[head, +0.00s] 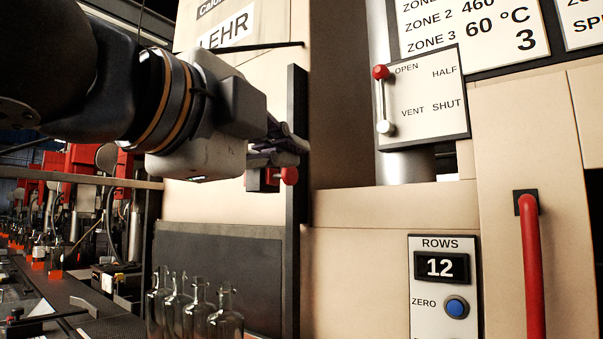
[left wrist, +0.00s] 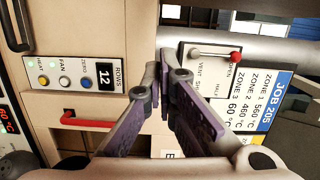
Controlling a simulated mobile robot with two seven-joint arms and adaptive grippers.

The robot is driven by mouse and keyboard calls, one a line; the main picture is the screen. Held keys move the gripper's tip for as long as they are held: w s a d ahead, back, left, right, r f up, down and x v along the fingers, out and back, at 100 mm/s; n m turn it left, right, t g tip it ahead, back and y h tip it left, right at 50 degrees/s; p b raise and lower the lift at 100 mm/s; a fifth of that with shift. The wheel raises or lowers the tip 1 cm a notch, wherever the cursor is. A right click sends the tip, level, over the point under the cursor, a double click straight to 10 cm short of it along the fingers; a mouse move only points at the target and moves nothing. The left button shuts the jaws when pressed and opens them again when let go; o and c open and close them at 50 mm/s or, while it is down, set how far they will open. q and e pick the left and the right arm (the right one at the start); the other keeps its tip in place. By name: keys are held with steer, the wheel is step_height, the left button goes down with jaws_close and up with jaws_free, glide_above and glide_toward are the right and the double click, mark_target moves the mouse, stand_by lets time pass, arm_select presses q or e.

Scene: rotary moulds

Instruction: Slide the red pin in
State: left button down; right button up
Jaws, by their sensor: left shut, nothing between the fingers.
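The red pin (head: 289,176) shows in the head view as a round red knob beside a dark vertical rail, just below my left gripper. A dark and red bracket sits to its left. How deep the pin sits is hard to tell. My left gripper (head: 298,143) is shut and empty, its fingers pointing right, just above the knob. Whether it touches the pin cannot be told. In the left wrist view the gripper's purple-grey fingers (left wrist: 164,78) meet at the tips with nothing between them, and I cannot make out the pin there. My right gripper is out of view.
A dark vertical rail (head: 297,240) stands by the pin. Several clear bottles (head: 196,306) stand below it. To the right are a red-knobbed lever (head: 381,97), a rows counter panel (head: 443,285) and a red door handle (head: 531,265).

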mark_target(282, 176)
arm_select(q)
steer(key=w+d+b, duration=0.1)
steer(key=w+b, duration=0.1)
steer(key=w, duration=0.9)
steer(key=shift+w+d+f, duration=0.2)
steer(key=shift+w+d, duration=0.1)
steer(key=shift+d, duration=0.05)
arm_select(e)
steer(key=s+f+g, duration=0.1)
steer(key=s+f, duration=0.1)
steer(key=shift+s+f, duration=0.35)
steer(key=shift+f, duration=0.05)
arm_select(q)
steer(key=w+a, duration=0.2)
steer(key=a, duration=0.1)
steer(key=shift+w+a, duration=0.2)
steer(key=shift+a, duration=0.05)
steer(key=shift+w+a, duration=0.15)
steer(key=shift+s+d, duration=0.2)
steer(key=shift+d, duration=0.1)
steer(key=shift+a, duration=0.1)
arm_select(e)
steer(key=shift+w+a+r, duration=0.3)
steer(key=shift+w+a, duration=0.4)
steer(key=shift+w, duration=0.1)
